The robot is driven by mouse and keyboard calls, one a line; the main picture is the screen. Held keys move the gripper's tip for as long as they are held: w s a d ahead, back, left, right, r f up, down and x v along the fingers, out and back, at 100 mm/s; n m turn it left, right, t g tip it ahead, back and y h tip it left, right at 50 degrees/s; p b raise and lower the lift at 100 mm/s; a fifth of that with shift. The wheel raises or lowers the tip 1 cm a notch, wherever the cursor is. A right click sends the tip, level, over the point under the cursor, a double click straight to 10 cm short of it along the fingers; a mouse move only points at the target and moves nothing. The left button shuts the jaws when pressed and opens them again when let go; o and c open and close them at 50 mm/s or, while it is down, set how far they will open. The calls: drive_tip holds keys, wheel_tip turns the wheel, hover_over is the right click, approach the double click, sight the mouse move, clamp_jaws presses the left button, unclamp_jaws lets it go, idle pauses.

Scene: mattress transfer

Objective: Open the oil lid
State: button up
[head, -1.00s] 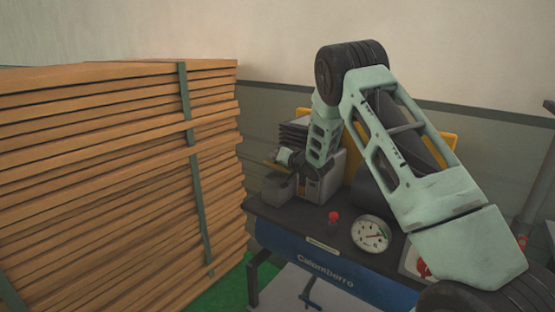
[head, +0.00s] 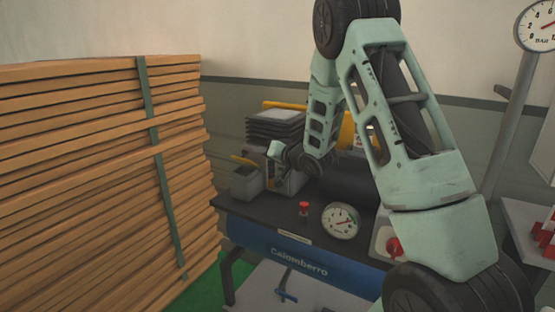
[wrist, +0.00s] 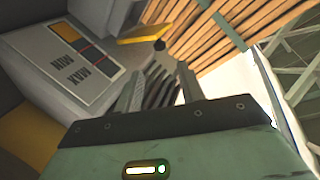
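A grey box (wrist: 75,65) with a MAX/MIN level panel fills the upper left of the wrist view. A yellow flap (wrist: 147,33), which looks like the oil lid, sticks out beyond it, with a small dark knob beside it. In the head view a grey box (head: 247,182) stands at the bench's left end, with a yellow piece (head: 243,160) at its top. My gripper (wrist: 161,70) has its two fingers apart, with dark ribbing visible between them. It looks empty and short of the yellow flap. In the head view its fingers are hard to make out beside the box.
A tall stack of wooden planks (head: 90,170) stands left of the bench. The dark bench top (head: 300,228) carries a red-capped item (head: 304,209), a round gauge (head: 341,220) and a red knob (head: 393,247). Stacked dark trays (head: 274,130) stand behind the box.

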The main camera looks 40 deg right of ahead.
drive_tip(key=shift+b+v, duration=0.3)
drive_tip(key=shift+v, duration=2.5)
drive_tip(key=shift+o, duration=0.3)
